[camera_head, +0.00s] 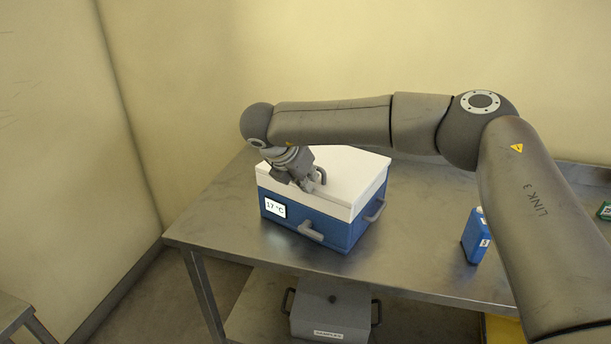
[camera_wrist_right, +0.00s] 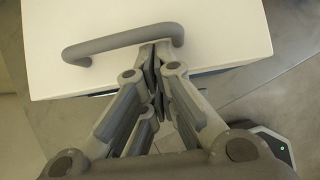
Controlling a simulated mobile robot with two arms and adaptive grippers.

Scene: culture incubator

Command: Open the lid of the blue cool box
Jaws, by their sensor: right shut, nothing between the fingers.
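The blue cool box (camera_head: 340,231) stands on the metal table, with its white lid (camera_head: 358,168) shut on top. A display on its front reads 17 °C. A grey lid handle (camera_head: 321,175) stands up from the lid; in the right wrist view the handle (camera_wrist_right: 105,43) is a bent bar. My right gripper (camera_head: 307,186) is over the front part of the lid. Its fingers are shut and empty, and in the wrist view the tips (camera_wrist_right: 160,50) are at the right end of the handle. I cannot tell whether they touch it. My left gripper is not in view.
The metal table (camera_head: 425,235) is clear to the right of the box up to a blue bottle (camera_head: 474,240). A grey container (camera_head: 330,312) with handles sits below the table. Walls close in behind and left.

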